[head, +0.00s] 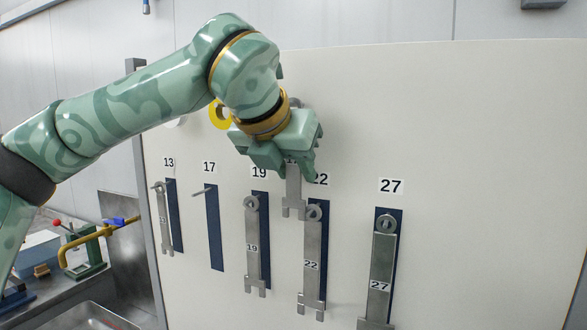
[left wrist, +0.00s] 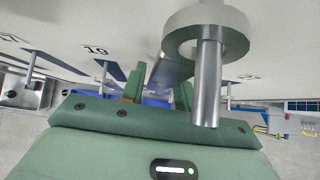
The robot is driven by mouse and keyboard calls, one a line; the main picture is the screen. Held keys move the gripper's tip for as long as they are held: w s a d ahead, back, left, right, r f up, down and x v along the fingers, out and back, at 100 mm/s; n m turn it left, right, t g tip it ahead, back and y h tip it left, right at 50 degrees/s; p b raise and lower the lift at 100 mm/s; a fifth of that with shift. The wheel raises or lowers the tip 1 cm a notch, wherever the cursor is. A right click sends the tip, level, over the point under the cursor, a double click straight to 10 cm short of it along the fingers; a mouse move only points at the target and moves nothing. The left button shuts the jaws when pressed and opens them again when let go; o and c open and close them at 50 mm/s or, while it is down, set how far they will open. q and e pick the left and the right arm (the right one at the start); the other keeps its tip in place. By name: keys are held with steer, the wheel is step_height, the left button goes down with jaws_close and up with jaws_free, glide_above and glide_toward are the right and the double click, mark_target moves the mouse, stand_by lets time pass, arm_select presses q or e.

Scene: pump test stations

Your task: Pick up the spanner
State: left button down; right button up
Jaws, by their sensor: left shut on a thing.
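My left gripper (head: 290,162) is in front of the white board, above and between the 19 and 22 places. It is shut on a grey spanner (head: 293,196), whose forked lower end hangs below the fingers. The fingers hide its upper part and most of its number. In the left wrist view the fingers (left wrist: 160,86) have a grey strip of the spanner (left wrist: 170,70) between them. The peg at 17 (head: 204,190) is bare, over an empty dark blue outline (head: 214,230). My right gripper is not in view.
Spanners 13 (head: 164,225), 19 (head: 252,250), 22 (head: 312,262) and 27 (head: 380,270) hang on the board (head: 480,180). A yellow ring (head: 218,115) is partly behind my arm. A grey ring on a metal rod (left wrist: 205,35) is close to the wrist camera. The board's right side is clear.

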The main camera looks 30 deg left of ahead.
arm_select(q)
steer(key=shift+r, duration=0.2)
steer(key=shift+s, duration=0.2)
steer(key=s+b, duration=0.2)
steer(key=s, duration=1.5)
steer(key=shift+s, duration=0.35)
steer(key=shift+d, duration=0.1)
